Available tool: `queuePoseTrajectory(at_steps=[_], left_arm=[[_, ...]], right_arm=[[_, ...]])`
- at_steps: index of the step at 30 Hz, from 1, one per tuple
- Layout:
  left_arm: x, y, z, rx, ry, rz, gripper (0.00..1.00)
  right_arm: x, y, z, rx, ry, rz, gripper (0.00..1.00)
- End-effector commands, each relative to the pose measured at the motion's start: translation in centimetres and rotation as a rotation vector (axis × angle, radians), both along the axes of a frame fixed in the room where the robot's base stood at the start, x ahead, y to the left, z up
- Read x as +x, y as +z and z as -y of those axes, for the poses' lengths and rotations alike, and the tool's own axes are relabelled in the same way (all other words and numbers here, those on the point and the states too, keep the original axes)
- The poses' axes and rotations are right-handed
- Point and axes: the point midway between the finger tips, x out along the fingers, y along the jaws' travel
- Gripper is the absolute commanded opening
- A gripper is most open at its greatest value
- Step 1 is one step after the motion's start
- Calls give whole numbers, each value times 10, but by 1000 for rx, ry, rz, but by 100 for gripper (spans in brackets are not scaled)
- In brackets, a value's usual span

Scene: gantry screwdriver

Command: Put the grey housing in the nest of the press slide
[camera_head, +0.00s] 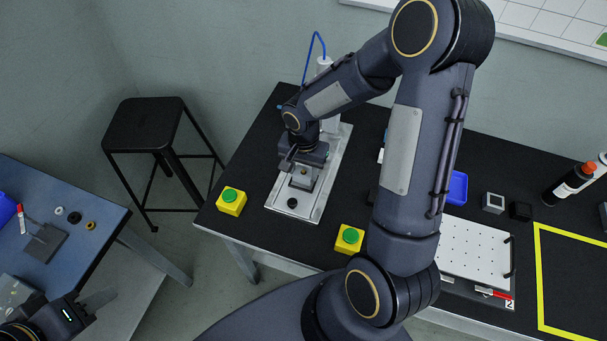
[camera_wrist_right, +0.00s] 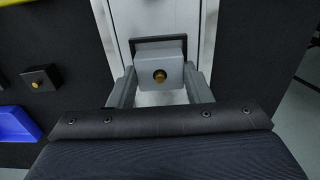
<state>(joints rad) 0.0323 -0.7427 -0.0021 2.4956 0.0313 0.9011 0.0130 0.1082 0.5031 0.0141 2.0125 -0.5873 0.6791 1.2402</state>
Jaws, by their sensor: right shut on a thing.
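My right gripper (camera_head: 303,172) is over the silver base of the press (camera_head: 335,150) in the head view. In the right wrist view (camera_wrist_right: 160,88) its two fingers are shut on the sides of the grey housing (camera_wrist_right: 174,77), a block with a brass round part in its face. The black nest (camera_wrist_right: 150,43) shows just behind the housing's upper edge. I cannot tell whether the housing rests in the nest or is held just above it. My left gripper (camera_head: 82,311) is at the lower left, partly cut off; its jaw opening is unclear.
Yellow boxes with green buttons stand left (camera_head: 231,201) and right (camera_head: 350,239) of the press. A blue bin (camera_head: 457,188), a grey block (camera_head: 493,203), a black block (camera_head: 521,211) and a white perforated plate (camera_head: 475,252) are to the right. A black stool (camera_head: 145,122) stands left.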

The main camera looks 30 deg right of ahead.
Motion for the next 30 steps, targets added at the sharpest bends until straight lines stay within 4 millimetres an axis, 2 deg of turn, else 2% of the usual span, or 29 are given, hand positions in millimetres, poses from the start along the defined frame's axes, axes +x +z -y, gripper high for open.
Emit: queuePoseTrajectory(at_steps=[1, 2, 10, 14, 15, 20, 30], left_arm=[[0, -13, 0, 0, 0, -1, 36], [0, -14, 0, 0, 0, -1, 36], [0, -11, 0, 0, 0, -1, 36], [0, -16, 0, 0, 0, -1, 36], [0, -16, 0, 0, 0, -1, 36], [0, -15, 0, 0, 0, -1, 36], [0, -10, 0, 0, 0, -1, 36]], right_arm=[[0, -15, 0, 0, 1, -1, 21], [0, -17, 0, -1, 2, -1, 21], [0, -16, 0, -1, 1, 1, 21], [0, -20, 0, -1, 1, 1, 21], [0, -20, 0, -1, 1, 1, 46], [0, -19, 0, 0, 0, 0, 67], [0, -14, 0, 0, 0, 0, 67]])
